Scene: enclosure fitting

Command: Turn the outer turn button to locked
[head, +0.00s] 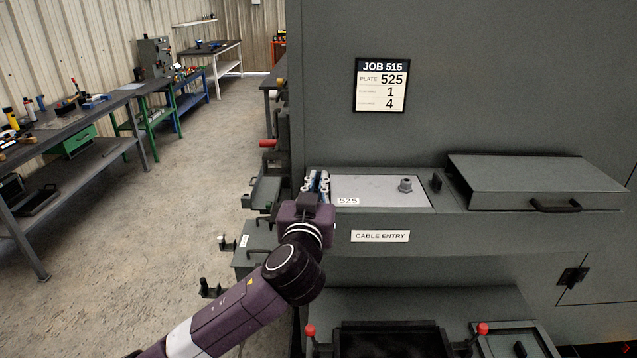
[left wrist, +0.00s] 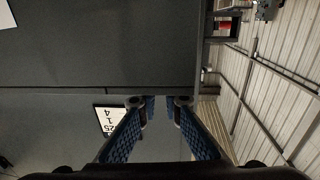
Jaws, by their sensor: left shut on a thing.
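The grey plate (head: 385,190) marked 525 lies in the cable entry ledge, with a round grey fitting (head: 405,185) on it. A dark turn button (head: 436,182) stands at the plate's right end, clear of my gripper. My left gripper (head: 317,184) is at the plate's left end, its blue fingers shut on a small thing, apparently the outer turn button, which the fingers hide. In the left wrist view, the two fingertips (left wrist: 160,103) stand slightly apart; the button cannot be made out between them. My right gripper is not in view.
A lid with a black handle (head: 555,205) sits right of the plate. A job sign (head: 382,85) hangs on the cabinet wall above. Red-knobbed levers (head: 310,330) stand below the ledge. Workbenches (head: 75,135) line the left wall, with open floor (head: 190,190) between.

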